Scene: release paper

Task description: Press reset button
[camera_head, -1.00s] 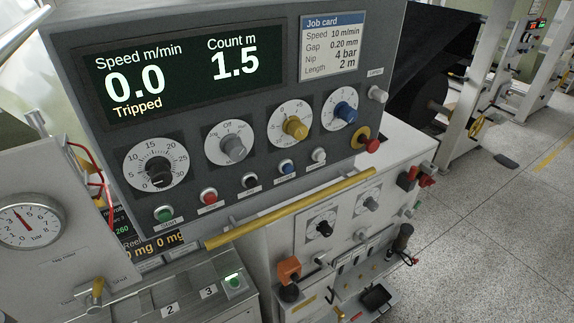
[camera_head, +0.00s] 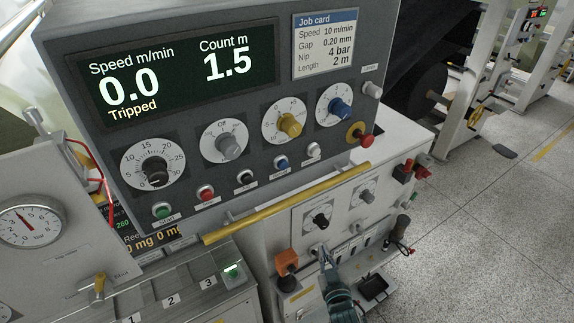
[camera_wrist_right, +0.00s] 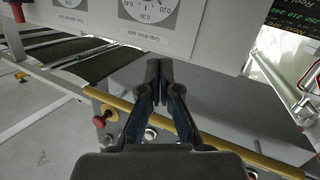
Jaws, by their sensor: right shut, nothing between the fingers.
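The control panel (camera_head: 210,75) fills the upper left of the head view and its screen reads "Tripped". Below its dials is a row of push buttons: green (camera_head: 162,211), red (camera_head: 206,193), black (camera_head: 245,177), blue (camera_head: 281,163) and white (camera_head: 313,150). The small labels are hard to read; I cannot tell for sure which one says reset. My right gripper (camera_head: 324,252) is below the panel and the yellow bar, apart from the buttons. Its fingers are together and empty, as the right wrist view (camera_wrist_right: 160,72) shows. My left gripper is not in view.
A yellow bar (camera_head: 290,203) runs across below the button row, between it and my right gripper. A red mushroom knob (camera_head: 366,140) sits at the panel's right. An orange-topped part (camera_head: 287,260) stands left of my right gripper. Open floor (camera_head: 480,230) lies to the right.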

